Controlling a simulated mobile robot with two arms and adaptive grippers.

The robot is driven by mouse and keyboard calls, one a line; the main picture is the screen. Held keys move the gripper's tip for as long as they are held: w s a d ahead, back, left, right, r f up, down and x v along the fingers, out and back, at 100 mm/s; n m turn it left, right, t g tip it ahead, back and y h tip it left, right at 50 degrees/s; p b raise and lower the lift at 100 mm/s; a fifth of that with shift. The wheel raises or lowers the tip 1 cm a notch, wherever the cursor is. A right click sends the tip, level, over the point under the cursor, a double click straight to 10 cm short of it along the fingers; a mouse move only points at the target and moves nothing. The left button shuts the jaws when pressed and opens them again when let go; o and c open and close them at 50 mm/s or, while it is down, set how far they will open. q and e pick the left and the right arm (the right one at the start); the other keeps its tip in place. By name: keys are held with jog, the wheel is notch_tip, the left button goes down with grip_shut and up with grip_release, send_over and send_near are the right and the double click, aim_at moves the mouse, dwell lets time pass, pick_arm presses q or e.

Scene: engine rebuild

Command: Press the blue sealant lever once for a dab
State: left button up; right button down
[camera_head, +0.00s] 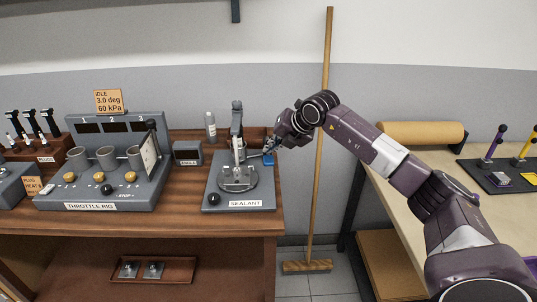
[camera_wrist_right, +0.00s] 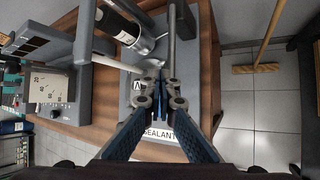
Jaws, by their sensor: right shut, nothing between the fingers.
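The sealant station (camera_head: 210,187) is a grey base labelled SEALANT at the right end of the wooden bench. It carries an upright dispenser (camera_head: 237,122) and a round metal part (camera_head: 238,178). My left gripper is not in view.
The throttle rig (camera_head: 90,206) stands left of the station, with a small dark grey box (camera_head: 187,153) and a grey bottle (camera_head: 211,127) behind. A broom (camera_head: 320,150) leans on the wall to the right. A lighter table (camera_head: 420,185) stands beyond it.

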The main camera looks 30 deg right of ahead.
jog(key=shift+s+a+f+b, duration=0.1)
jog(key=shift+f+b, duration=0.6)
jog(key=shift+f, duration=0.45)
dwell(0.9)
jog(key=shift+r, duration=0.1)
jog(key=shift+w+r+p, duration=0.2)
jog(key=shift+r+p, duration=1)
jog(key=shift+r, duration=0.65)
jog(key=r+p, duration=0.2)
jog(key=r, duration=0.1)
jog(key=r+p, duration=0.1)
jog(key=r, duration=0.1)
jog(key=shift+w+d, duration=0.15)
jog(key=shift+d, duration=0.1)
